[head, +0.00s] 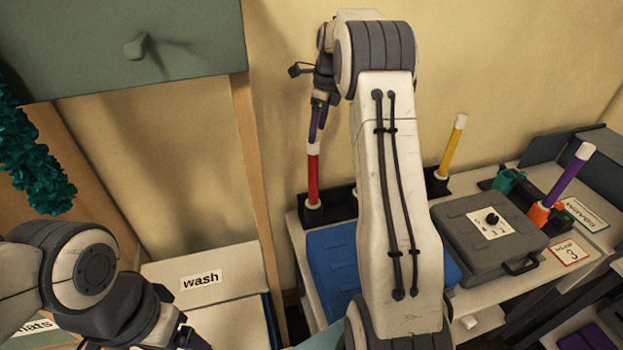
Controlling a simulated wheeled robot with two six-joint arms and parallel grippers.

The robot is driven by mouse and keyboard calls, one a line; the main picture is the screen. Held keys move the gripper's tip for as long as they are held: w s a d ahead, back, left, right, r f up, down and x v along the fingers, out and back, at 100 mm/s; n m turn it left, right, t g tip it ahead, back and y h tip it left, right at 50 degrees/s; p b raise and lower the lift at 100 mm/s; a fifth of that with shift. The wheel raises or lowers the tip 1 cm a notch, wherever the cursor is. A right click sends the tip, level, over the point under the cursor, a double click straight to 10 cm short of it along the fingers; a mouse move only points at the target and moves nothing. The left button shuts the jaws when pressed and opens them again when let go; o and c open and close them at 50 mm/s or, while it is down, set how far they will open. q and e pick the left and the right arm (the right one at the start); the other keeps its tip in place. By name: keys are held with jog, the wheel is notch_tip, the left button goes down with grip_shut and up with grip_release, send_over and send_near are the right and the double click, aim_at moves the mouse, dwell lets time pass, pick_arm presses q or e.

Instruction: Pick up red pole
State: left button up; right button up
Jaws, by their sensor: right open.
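The red pole (313,178) stands upright in a holder at the back left of the white table, with white bands at its top and foot. My right gripper (317,128) is above it, pointing down, with its fingertips at or just over the white top. The fingers look narrow from this side, and I cannot tell whether they touch the pole. My right arm crosses the middle of the view and hides part of the black holder (340,206). My left arm is at the lower left; its gripper fingers are not clearly seen.
A yellow pole (452,146) and a purple pole (569,176) stand to the right. A grey case (490,232) with a dial and a blue case (333,265) lie on the table (300,240). A box labelled wash (225,272) is at left, below a green cabinet (120,45).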

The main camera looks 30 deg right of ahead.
aim_at(312, 152)
jog(key=f, duration=0.2)
jog(key=a+f, duration=0.1)
jog(key=shift+w, duration=0.35)
jog(key=f+p, duration=0.1)
jog(key=f, duration=0.1)
jog(key=f+p, duration=0.1)
jog(key=f, duration=0.1)
jog(key=shift+s+a+p, duration=0.1)
jog(key=shift+a+p, duration=0.2)
jog(key=shift+f, duration=0.6)
grip_shut()
